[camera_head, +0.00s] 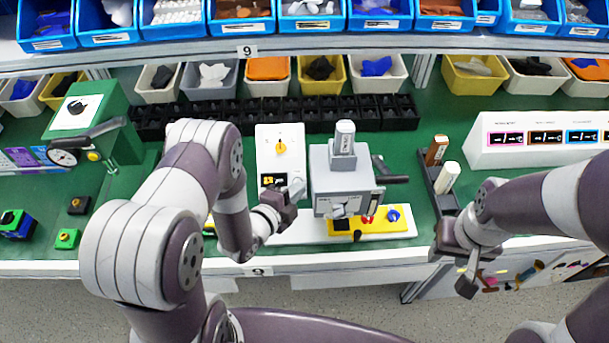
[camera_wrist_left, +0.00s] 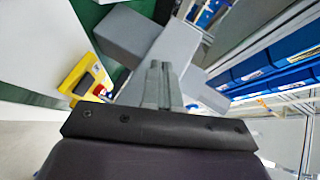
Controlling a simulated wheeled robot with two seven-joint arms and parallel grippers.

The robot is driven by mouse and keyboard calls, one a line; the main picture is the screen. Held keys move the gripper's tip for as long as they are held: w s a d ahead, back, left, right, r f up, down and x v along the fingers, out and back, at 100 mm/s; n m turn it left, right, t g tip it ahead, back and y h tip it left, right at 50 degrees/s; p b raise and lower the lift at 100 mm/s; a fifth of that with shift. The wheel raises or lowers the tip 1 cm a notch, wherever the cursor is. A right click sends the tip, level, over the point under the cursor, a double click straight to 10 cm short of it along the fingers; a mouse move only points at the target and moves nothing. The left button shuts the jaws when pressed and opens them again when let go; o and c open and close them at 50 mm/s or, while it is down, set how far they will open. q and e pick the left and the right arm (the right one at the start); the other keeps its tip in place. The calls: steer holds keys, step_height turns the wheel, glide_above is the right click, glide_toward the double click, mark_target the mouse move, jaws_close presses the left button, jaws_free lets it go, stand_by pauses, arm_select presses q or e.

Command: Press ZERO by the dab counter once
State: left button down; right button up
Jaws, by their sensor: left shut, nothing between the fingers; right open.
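A white panel (camera_head: 267,137) with an orange knob (camera_head: 281,147) and a small dark display with yellow digits (camera_head: 270,180) stands upright at the middle of the bench; it appears to be the dab counter. I cannot make out a ZERO label; the panel's lower part is partly hidden by my left gripper. My left gripper (camera_head: 296,188) is shut and empty, at the panel's lower right, beside the grey machine. Its shut fingers (camera_wrist_left: 157,82) show in the left wrist view. Whether it touches anything I cannot tell. My right gripper (camera_head: 470,275) is open and empty before the bench's front edge.
A grey machine (camera_head: 329,182) stands right of the panel, over a yellow base (camera_head: 401,227) with red and blue knobs. A dark rack (camera_head: 434,186) with brown and white bottles is further right. Black bins (camera_head: 229,115) line the back. A green press (camera_head: 122,145) stands left.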

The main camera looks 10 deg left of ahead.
arm_select(q)
steer(key=shift+m, duration=0.3)
steer(key=w+f+b, duration=0.2)
steer(key=b, duration=0.1)
steer(key=w+a+f+b, duration=0.1)
steer(key=w+f+b, duration=0.1)
steer(key=f+b, duration=0.1)
steer(key=shift+w+a+f, duration=0.2)
steer(key=shift+f, duration=0.1)
steer(key=shift+w+a+f+b, duration=0.1)
steer(key=shift+w+f+b, duration=0.25)
steer(key=shift+b, duration=0.3)
steer(key=shift+w, duration=0.2)
stand_by(1.2)
steer(key=shift+w+a+f+b, duration=0.15)
steer(key=shift+w+f+b, duration=0.15)
steer(key=shift+b, duration=0.15)
